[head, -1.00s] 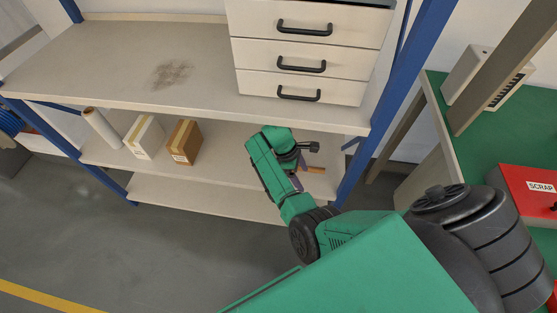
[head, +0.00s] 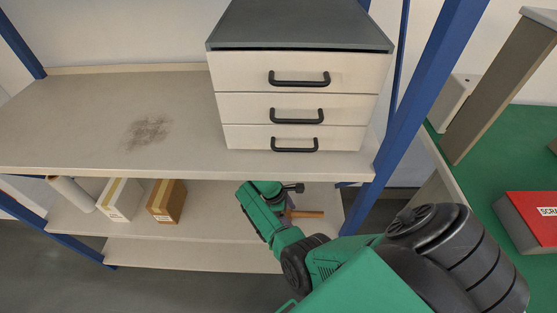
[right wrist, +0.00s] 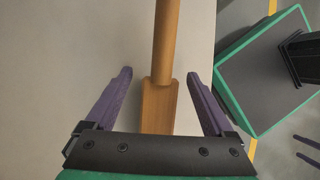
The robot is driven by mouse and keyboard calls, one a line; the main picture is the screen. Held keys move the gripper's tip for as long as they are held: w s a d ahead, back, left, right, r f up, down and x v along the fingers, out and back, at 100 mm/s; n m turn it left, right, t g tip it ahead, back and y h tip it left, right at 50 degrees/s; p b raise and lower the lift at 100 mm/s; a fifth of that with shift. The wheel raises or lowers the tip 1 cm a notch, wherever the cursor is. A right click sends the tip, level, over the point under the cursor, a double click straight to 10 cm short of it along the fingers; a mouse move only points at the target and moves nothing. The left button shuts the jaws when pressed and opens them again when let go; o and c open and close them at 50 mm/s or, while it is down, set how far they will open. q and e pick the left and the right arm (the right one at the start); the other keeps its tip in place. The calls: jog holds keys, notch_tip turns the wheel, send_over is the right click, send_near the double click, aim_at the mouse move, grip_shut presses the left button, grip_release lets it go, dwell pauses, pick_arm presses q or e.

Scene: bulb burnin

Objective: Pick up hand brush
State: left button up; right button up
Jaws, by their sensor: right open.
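The hand brush shows an orange-brown wooden handle (head: 307,214) on the shelf under the drawer unit in the head view. In the right wrist view its handle (right wrist: 167,45) runs down from the top and widens between my fingers. My right gripper (right wrist: 159,73) is open, with one purple finger on each side of the wooden part and a gap on both sides. Contact in depth cannot be told. The bristles are not visible. Two small purple strips at the right edge of the wrist view look like my left gripper's fingers; the head view does not show that gripper.
A drawer unit (head: 298,70) stands on the stained upper shelf (head: 90,110). A white box (head: 121,199), a brown box (head: 166,201) and a pale roll (head: 70,193) are on the shelf below. A red scrap bin (head: 528,222) is further right.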

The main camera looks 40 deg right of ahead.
grip_shut()
pick_arm(q)
jog(key=shift+w, duration=0.35)
pick_arm(e)
jog(key=shift+r, duration=0.1)
